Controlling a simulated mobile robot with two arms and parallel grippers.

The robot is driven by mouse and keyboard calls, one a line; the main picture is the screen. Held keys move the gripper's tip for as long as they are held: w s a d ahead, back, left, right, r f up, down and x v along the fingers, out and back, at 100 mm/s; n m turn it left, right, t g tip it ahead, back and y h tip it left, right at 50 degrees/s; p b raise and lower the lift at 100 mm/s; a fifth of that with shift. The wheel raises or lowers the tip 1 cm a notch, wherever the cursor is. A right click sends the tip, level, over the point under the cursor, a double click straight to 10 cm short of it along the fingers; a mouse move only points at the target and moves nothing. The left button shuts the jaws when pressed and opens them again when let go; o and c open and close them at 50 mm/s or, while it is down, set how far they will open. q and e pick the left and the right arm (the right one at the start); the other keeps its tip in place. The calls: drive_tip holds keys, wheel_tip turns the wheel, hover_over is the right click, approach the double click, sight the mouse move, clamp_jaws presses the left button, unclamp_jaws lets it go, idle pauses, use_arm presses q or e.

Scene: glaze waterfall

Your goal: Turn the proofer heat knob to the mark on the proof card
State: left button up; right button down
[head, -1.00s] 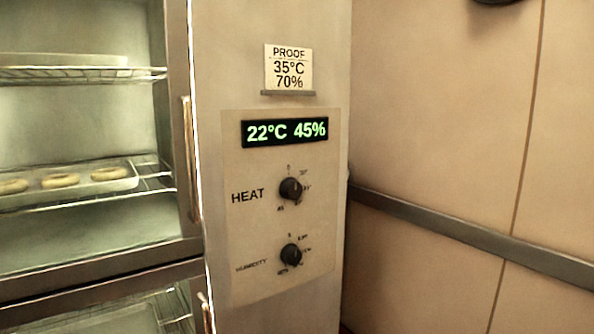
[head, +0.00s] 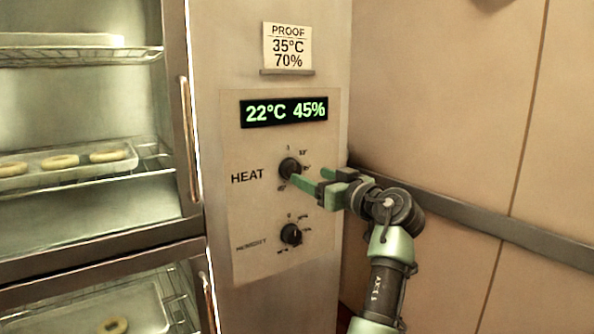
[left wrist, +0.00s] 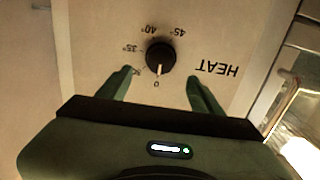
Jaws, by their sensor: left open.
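The proof card (head: 287,47) reads "PROOF 35°C 70%". Below it the green display (head: 284,112) reads 22°C 45%. The black heat knob (head: 290,168) is on the panel beside the word HEAT. In the left wrist view the heat knob (left wrist: 160,56) shows upside down, its white pointer line at 0; marks for 35°, 40° and 45° are readable around it. My left gripper (head: 309,181) is open in front of the heat knob. In the wrist view its two green fingers (left wrist: 160,90) are spread to either side, with the knob just beyond the tips, apparently untouched. My right gripper is out of view.
The humidity knob (head: 291,234) is just below the heat knob. A proofer door with a vertical handle (head: 190,140) is at left, with racks and a tray (head: 75,172) of dough rings behind it. A wall with a rail (head: 480,232) stands at right.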

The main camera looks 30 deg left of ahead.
sight(295, 169)
use_arm(q)
drive_tip(key=p+x, duration=0.2)
drive_tip(key=x, duration=0.4)
drive_tip(key=shift+a+r, duration=0.1)
drive_tip(key=shift+a, duration=0.2)
drive_tip(key=shift+w+a, duration=0.25)
drive_tip(key=shift+a, duration=0.15)
drive_tip(key=shift+c, duration=0.4)
drive_tip(key=c, duration=1.3)
drive_tip(key=shift+o, duration=0.2)
